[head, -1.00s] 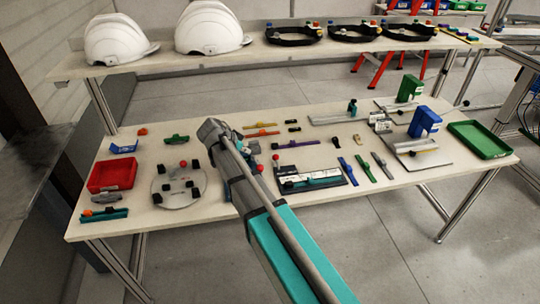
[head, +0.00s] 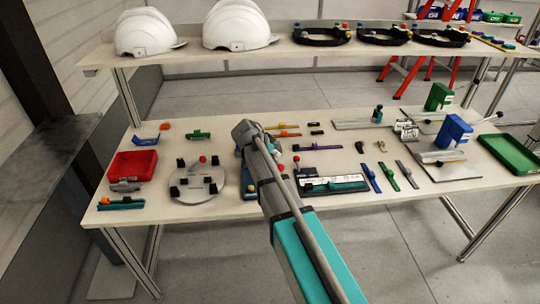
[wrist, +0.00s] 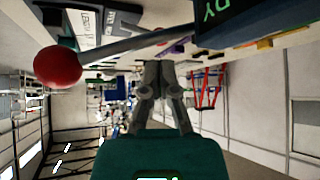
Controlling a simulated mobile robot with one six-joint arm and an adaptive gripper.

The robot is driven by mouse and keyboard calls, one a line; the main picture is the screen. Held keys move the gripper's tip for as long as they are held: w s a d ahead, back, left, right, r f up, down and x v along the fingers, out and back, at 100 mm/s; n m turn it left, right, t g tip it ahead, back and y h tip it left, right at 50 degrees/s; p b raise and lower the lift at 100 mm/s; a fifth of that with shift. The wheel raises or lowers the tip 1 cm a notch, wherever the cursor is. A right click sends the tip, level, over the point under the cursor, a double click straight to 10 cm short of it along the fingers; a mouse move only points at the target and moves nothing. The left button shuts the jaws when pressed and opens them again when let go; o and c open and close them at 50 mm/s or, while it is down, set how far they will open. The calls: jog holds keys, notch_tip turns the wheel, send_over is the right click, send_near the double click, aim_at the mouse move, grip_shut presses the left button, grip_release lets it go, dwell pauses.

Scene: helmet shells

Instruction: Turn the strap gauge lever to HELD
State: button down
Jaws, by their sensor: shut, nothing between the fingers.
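A lever with a red ball knob (wrist: 58,66) on a grey rod (wrist: 135,43) shows large at the left of the wrist view. My arm hides my fingers there. The lever's pointed-to position is unreadable.
A round plate with black blocks and another red knob (head: 203,159) is left of my arm. A red tray (head: 133,165) stands farther left. Coloured straps (head: 388,176) and blue and green holders are to the right. White helmets (head: 238,25) stand on the back shelf.

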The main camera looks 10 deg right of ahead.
aim_at(298, 164)
jog(key=b+x, duration=0.2)
jog(key=x, duration=0.1)
jog(key=b+x, duration=0.2)
jog(key=x, duration=0.2)
jog(key=shift+w+d, duration=0.25)
jog(key=shift+d, duration=0.15)
jog(key=shift+w+d+f+b, duration=0.25)
jog(key=shift+w+d+b, duration=0.1)
jog(key=shift+d+b, duration=0.25)
